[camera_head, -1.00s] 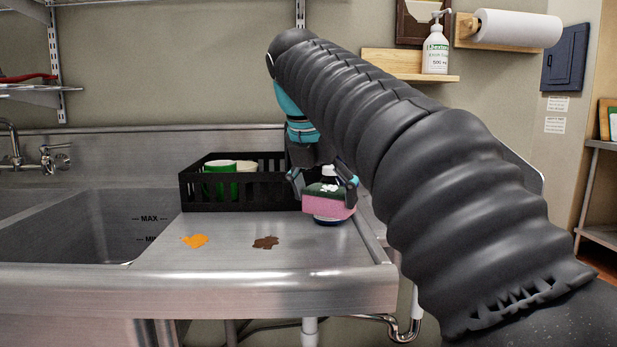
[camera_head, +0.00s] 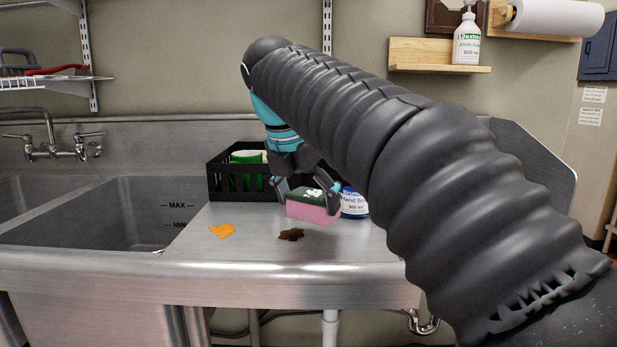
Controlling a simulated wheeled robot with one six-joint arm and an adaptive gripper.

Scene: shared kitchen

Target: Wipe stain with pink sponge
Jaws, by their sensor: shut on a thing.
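My gripper (camera_head: 308,199) is shut on a pink sponge (camera_head: 312,212) with a dark green top. The sponge's pink side faces down, and it is just behind and to the right of the brown stain (camera_head: 291,235). I cannot tell whether it touches the counter. An orange stain (camera_head: 222,231) lies to the left of the brown one, nearer the sink. Both stains are on the steel drainboard (camera_head: 200,262).
A black crate (camera_head: 225,183) with green and white items stands at the back, left of my gripper. The sink basin (camera_head: 120,215) opens to the left. The drainboard's front is clear.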

